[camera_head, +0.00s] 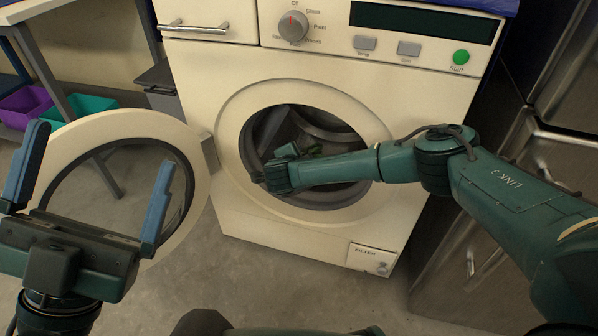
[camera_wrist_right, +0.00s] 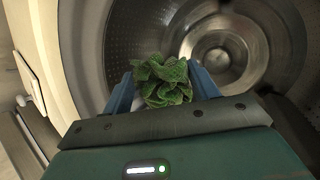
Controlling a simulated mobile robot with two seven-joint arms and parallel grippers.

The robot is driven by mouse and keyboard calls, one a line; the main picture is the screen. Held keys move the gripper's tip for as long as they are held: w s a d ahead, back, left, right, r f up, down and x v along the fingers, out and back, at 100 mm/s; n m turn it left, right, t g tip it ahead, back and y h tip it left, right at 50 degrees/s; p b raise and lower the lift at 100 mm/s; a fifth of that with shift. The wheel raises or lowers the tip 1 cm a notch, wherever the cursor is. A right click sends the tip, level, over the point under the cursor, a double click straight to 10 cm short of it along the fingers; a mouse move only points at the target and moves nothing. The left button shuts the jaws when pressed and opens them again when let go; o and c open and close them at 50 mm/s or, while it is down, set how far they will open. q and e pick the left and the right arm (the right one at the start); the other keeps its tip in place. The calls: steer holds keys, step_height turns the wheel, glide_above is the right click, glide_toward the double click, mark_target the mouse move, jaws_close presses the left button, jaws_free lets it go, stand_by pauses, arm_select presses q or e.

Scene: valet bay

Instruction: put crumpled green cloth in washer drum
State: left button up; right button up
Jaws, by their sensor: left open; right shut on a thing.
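In the head view my right arm reaches across the round opening of the washer (camera_head: 228,208), and the drum (camera_head: 345,125) shows behind the hand. The right fingertips are mostly hidden there. My left gripper (camera_head: 98,162) is open and empty, in front of the washer door at left.
The round washer door (camera_head: 195,145) stands open to the left. The control panel with dial (camera_head: 293,27) and green start button (camera_head: 461,57) is above the opening. Purple (camera_head: 25,103) and teal (camera_head: 85,106) bins stand at far left. Metal cabinets (camera_head: 560,150) stand at right.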

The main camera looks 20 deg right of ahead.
mark_target(306, 148)
steer(key=shift+w+d, duration=0.55)
steer(key=shift+w, duration=0.25)
steer(key=shift+w+d, duration=0.55)
steer(key=shift+w, duration=0.3)
steer(key=shift+w+d, duration=0.55)
steer(key=shift+w, duration=0.25)
steer(key=o, duration=1)
steer(key=shift+o, duration=0.2)
steer(key=shift+s+a+r, duration=0.1)
steer(key=shift+s+r, duration=0.1)
steer(key=p+v, duration=0.3)
steer(key=v, duration=0.1)
steer(key=shift+s+a+r+p, duration=0.15)
steer(key=shift+r+p, duration=0.2)
arm_select(q)
step_height(306, 148, down, 8)
steer(key=n+g+y+p, duration=0.1)
steer(key=n+y+p, duration=0.2)
steer(key=n+y, duration=0.5)
steer(key=shift+s+d, duration=0.2)
steer(key=shift+d, duration=0.15)
arm_select(e)
steer(key=v, duration=0.8)
steer(key=shift+f, duration=0.25)
